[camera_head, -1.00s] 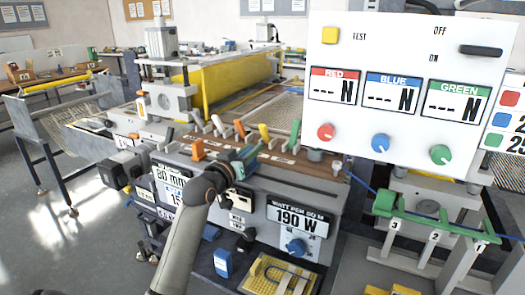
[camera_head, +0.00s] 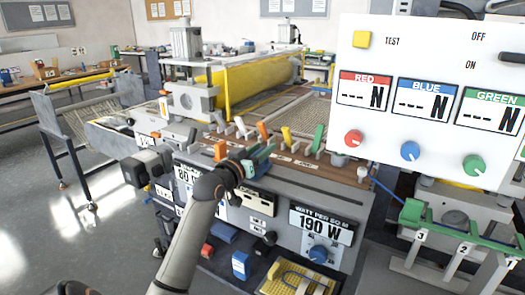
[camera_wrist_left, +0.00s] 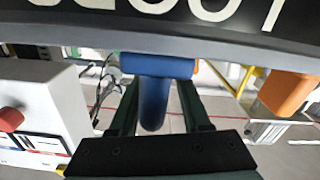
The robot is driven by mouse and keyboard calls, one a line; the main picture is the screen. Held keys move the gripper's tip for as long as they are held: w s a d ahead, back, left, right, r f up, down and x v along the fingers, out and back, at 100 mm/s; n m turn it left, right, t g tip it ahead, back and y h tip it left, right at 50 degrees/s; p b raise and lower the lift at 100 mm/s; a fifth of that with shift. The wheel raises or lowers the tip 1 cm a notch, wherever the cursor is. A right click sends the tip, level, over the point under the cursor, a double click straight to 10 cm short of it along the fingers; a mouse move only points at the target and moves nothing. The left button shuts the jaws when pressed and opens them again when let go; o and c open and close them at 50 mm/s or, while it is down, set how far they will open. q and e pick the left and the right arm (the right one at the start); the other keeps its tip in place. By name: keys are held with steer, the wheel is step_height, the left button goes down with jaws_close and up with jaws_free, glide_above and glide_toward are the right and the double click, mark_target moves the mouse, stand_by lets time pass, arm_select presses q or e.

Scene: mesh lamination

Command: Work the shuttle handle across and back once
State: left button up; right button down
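My left gripper (camera_head: 262,160) is at the front edge of the machine, just right of an orange handle (camera_head: 220,150). In the left wrist view a blue handle (camera_wrist_left: 154,100) stands between the two spread fingers. A gap shows beside its lower part, so the gripper looks open around it; contact at the fingertips cannot be made out. An orange part (camera_wrist_left: 288,93) is to the right there. Which handle is the shuttle's is not readable. In the head view the blue handle is hidden behind the gripper. My right gripper is not in view.
White, orange, yellow (camera_head: 287,136) and green (camera_head: 318,138) levers stand along the wooden top behind the gripper. A large white panel (camera_head: 430,60) with coloured knobs is at the right. A yellow roller (camera_head: 235,85) lies behind. Open floor is at the left.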

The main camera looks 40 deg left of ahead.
arm_select(q)
steer(key=shift+s+d+f, duration=0.1)
steer(key=shift+s+d, duration=0.05)
steer(key=shift+s, duration=0.3)
steer(key=b+v, duration=0.1)
steer(key=v, duration=1)
steer(key=shift+s, duration=0.3)
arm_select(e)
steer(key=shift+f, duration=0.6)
